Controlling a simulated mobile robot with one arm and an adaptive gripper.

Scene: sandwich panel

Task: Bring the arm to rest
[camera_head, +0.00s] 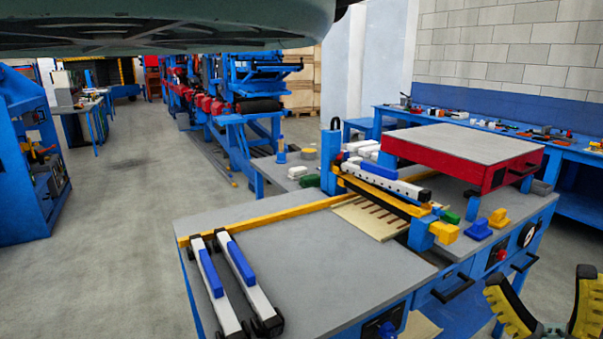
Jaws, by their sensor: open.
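My gripper (548,312) shows at the bottom right corner, its two black and yellow fingers spread apart with nothing between them. It is in front of the right end of the blue workbench, apart from it in the picture. The rest of my arm is mostly out of view. A large grey-green body with a ribbed underside (170,25) fills the top left of the view, and I cannot tell what it is.
The workbench (320,255) carries two white and blue bars (243,275), a yellow rail (265,215), a slotted wooden panel (372,217) and a red press (465,160). A tool bench (570,145) lines the right wall. Open floor (115,210) lies left.

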